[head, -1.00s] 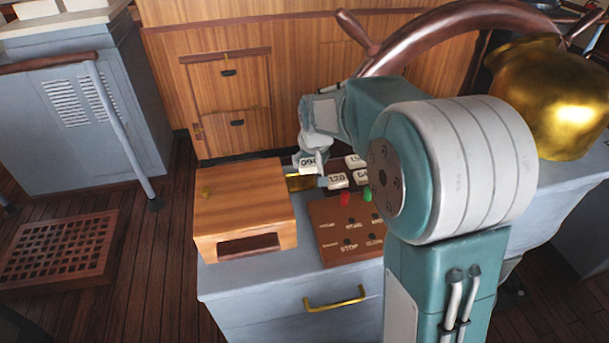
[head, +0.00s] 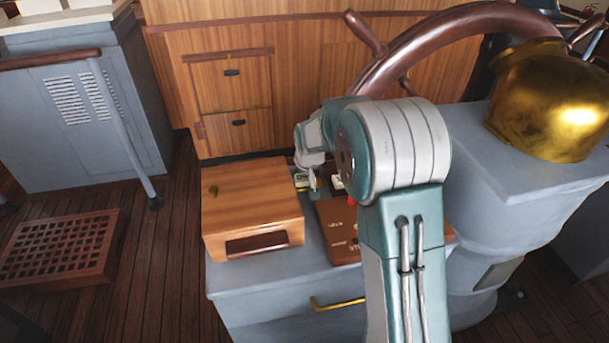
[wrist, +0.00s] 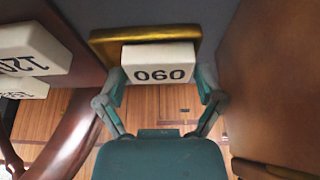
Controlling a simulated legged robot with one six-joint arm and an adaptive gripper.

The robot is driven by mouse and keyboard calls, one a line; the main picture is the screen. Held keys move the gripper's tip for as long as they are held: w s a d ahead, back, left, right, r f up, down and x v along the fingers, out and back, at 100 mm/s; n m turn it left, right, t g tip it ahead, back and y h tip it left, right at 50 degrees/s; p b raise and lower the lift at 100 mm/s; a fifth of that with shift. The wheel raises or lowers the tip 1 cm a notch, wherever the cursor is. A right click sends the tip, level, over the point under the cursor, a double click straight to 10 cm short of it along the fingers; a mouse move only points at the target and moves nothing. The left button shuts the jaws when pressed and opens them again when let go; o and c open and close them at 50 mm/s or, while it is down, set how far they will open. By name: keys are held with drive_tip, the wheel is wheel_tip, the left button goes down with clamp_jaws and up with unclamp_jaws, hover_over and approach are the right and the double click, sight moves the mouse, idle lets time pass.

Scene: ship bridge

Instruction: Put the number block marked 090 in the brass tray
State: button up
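The number block marked 090 (wrist: 160,65) is white with black digits, which read upside down in the wrist view. My gripper (wrist: 161,84) has one finger against each side of it and appears shut on it. The block is at the brass tray (wrist: 102,47), whose gold edge shows behind and left of it. Whether it rests on the tray floor or hangs just above is unclear. In the head view my gripper (head: 312,180) points down beside the wooden box, with the block (head: 302,183) small and partly hidden. My arm covers much of the panel.
A wooden box (head: 253,200) stands close left of the tray. Other white number blocks (wrist: 33,47) lie on the other side, partly hidden by my arm in the head view. A brown button panel (head: 338,232) is in front. The ship's wheel (head: 440,40) rises behind.

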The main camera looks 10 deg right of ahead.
drive_tip(key=shift+d, duration=0.75)
drive_tip(key=shift+s+a+r, duration=0.15)
drive_tip(key=shift+a+r, duration=0.1)
drive_tip(key=shift+r, duration=0.15)
drive_tip(key=s+r, duration=1.2)
drive_tip(key=r, duration=0.3)
drive_tip(key=s+r+t, duration=0.1)
drive_tip(key=s, duration=2.2)
drive_tip(key=shift+s+r, duration=0.35)
